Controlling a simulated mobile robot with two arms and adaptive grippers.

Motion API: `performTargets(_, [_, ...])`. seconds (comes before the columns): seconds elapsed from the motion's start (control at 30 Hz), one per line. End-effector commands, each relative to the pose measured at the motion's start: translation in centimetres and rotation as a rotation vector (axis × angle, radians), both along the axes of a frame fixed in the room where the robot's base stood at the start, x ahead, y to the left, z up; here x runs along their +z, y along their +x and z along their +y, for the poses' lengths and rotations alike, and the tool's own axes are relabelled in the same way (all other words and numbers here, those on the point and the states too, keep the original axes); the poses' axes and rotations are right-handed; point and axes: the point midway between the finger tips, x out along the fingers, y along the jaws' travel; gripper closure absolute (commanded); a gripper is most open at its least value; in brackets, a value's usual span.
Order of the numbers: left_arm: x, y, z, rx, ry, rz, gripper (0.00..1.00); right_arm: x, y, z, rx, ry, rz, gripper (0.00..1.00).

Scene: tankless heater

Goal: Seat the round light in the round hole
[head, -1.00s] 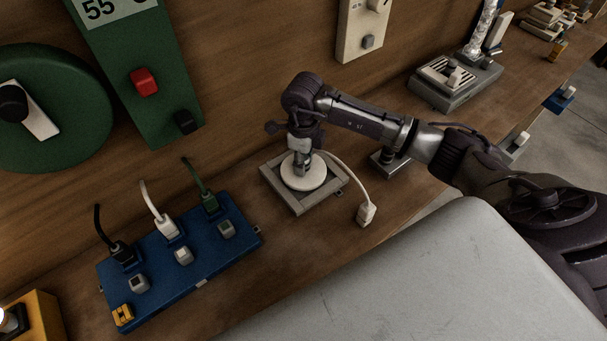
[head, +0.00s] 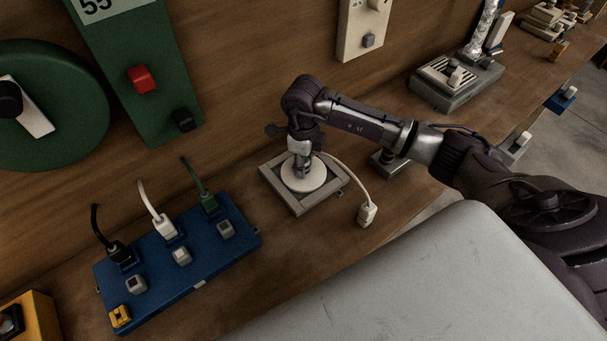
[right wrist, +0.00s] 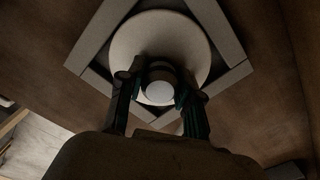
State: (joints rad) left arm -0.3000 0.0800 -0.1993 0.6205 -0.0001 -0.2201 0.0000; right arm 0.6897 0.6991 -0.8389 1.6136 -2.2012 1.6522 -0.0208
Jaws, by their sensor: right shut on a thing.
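The round light (head: 304,181) is a white disc with a raised middle, lying over the middle of a square grey frame (head: 316,207) on the wooden bench. My right gripper (head: 303,172) points down onto it and is shut on its middle part. In the right wrist view the fingers (right wrist: 159,92) sit on both sides of a pale round knob, with the light's wide disc (right wrist: 135,38) behind and the frame (right wrist: 231,75) around it. The round hole is hidden under the disc, so I cannot tell how deep the light sits. My left gripper is not in view.
A white cord runs from near the frame to a white plug (head: 367,214) on the bench. A blue power strip (head: 190,272) with several plugs and switches lies to the left. A small dark device (head: 389,163) stands right of the frame, behind my arm.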

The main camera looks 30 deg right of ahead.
Motion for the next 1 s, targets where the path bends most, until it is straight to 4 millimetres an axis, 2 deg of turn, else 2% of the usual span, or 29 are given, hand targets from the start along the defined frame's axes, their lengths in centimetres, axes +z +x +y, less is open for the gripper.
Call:
performTargets(0.17, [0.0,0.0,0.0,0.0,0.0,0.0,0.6,-0.1,0.0,0.0,0.0,0.0,0.0,1.0])
performTargets(0.2, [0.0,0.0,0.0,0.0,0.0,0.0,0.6,-0.1,0.0,0.0,0.0,0.0,0.0,0.62])
performTargets(0.37, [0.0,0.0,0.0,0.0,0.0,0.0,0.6,-0.1,0.0,0.0,0.0,0.0,0.0,0.36])
performTargets(0.8, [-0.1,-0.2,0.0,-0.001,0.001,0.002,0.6,0.0,0.0,0.0,0.0,-0.001,0.001,0.36])
performTargets(1.0, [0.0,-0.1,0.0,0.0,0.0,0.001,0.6,1.9,0.1,0.0,0.001,0.0,-0.002,0.36])
